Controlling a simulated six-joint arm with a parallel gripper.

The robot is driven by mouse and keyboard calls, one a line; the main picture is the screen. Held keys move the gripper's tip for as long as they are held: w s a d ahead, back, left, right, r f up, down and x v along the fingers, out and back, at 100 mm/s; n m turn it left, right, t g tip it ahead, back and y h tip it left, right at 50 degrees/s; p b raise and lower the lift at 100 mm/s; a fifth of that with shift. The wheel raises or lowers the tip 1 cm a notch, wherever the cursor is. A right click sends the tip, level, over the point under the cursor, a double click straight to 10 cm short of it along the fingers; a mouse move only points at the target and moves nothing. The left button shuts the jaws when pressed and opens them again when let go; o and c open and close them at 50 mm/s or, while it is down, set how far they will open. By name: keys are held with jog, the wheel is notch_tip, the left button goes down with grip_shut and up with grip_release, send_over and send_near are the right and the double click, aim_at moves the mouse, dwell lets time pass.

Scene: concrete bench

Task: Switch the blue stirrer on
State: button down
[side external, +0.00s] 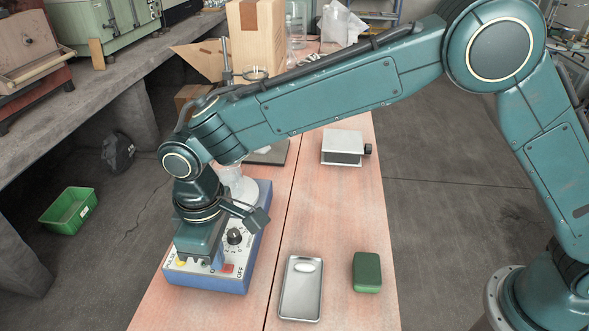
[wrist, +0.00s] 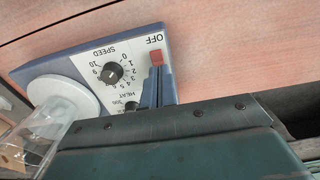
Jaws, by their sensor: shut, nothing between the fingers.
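The blue stirrer (side external: 238,283) stands on the bench at the near left, its sloped white panel facing the front. A red switch (side external: 228,268) sits at the panel's front right, beside the word OFF; it also shows in the wrist view (wrist: 156,57). My gripper (side external: 217,264) is shut and empty, pointing down over the panel. In the wrist view its fingertips (wrist: 156,70) are right at the red switch; whether they touch it I cannot tell. The black speed knob (wrist: 112,72) is left of the fingers. A heat knob (wrist: 130,105) is partly hidden by my gripper.
Clear glassware (wrist: 42,130) stands on the stirrer's round white plate (wrist: 72,92). A metal tray (side external: 301,307) with a small white item and a green box (side external: 366,272) lie to the right. A grey lab jack (side external: 342,148) and cardboard box (side external: 257,38) are farther back.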

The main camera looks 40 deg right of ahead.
jog(key=shift+f, duration=0.2)
jog(key=shift+r, duration=3.55)
jog(key=shift+d, duration=0.1)
